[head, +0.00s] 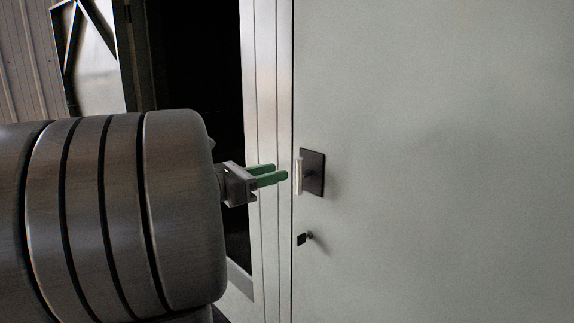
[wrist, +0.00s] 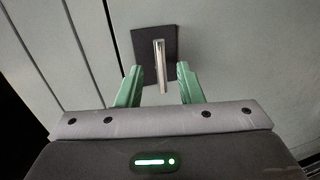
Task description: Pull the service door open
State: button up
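The service door (head: 440,120) is a large pale grey panel filling the right of the head view. It looks shut against its frame. Its handle (head: 299,176) is a light upright bar on a dark square plate (head: 315,172). In the wrist view the handle (wrist: 160,65) stands between the two green fingertips, ahead of them or at their tips. My gripper (head: 282,175) has green fingers pointing at the handle from the left, with a small gap in the head view. The fingers of my gripper (wrist: 158,85) are apart and do not touch the bar.
A small dark lock or key piece (head: 303,239) sticks out below the handle. A pale door frame (head: 268,110) runs upright left of the door. A dark opening (head: 195,60) lies further left, beside a ribbed wall (head: 25,60).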

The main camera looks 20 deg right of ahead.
aim_at(300, 173)
jog(key=shift+w+d+p, duration=0.15)
jog(key=shift+w+d, duration=0.1)
jog(key=shift+d, duration=1.05)
jog(key=shift+w+d+p, duration=0.2)
jog(key=shift+w+d, duration=0.05)
jog(key=shift+d, duration=1)
jog(key=shift+w+d+p, duration=0.15)
jog(key=shift+w+d, duration=0.1)
jog(key=shift+d, duration=1.05)
jog(key=shift+c, duration=0.3)
grip_shut()
